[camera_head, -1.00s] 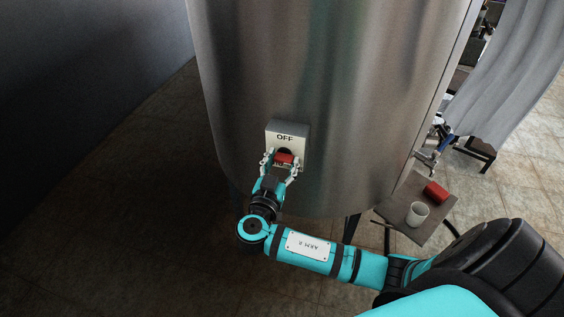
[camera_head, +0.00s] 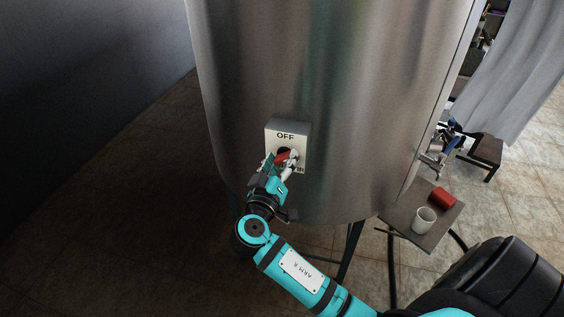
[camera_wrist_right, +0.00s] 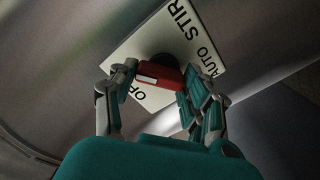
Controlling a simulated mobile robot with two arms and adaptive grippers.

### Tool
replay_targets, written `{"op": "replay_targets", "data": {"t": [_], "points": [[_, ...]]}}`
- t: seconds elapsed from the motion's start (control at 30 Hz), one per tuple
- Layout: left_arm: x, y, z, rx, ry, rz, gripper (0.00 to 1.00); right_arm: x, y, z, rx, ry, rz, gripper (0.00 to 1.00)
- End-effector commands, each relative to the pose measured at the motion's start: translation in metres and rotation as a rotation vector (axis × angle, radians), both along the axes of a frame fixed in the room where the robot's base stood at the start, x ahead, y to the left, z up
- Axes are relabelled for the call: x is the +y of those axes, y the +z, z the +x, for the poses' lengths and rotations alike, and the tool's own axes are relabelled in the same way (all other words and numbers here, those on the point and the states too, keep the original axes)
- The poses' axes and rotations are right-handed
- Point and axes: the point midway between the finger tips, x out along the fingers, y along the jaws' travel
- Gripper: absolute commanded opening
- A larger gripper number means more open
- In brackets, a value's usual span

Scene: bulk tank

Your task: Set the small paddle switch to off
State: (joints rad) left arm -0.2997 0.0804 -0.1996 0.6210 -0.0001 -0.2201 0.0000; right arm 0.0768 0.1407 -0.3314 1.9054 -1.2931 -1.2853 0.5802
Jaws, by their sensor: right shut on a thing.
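The small paddle switch is a red paddle (camera_head: 282,156) on a pale switch box (camera_head: 301,137) fixed to the steel tank. "OFF" is printed at the box's top in the head view. In the right wrist view the red paddle (camera_wrist_right: 158,77) has a white mark, and the plate (camera_wrist_right: 160,28) reads "STIR", "AUTO" and a partly hidden "OFF". My right gripper (camera_head: 281,162) is shut on the paddle, one finger on each side, as the right wrist view also shows. The paddle looks tilted in the head view. My left gripper is not in view.
The large steel tank (camera_head: 330,80) fills the middle. A small table (camera_head: 399,222) at right holds a white cup (camera_head: 424,220) and a red object (camera_head: 443,197). A valve (camera_head: 433,160) sticks out at the tank's right. Open floor lies at left.

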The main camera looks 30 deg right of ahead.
Motion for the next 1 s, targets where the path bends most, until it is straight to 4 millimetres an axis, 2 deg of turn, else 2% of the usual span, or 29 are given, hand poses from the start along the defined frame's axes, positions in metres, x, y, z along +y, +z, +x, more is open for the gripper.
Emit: {"op": "replay_targets", "data": {"t": [0.6,1.0], "points": [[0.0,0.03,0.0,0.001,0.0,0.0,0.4,0.002,0.003,0.002,0.451,0.001,-0.368,0.17],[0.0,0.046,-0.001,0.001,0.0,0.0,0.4,0.003,0.002,0.003,0.663,0.001,-0.544,0.17]]}}
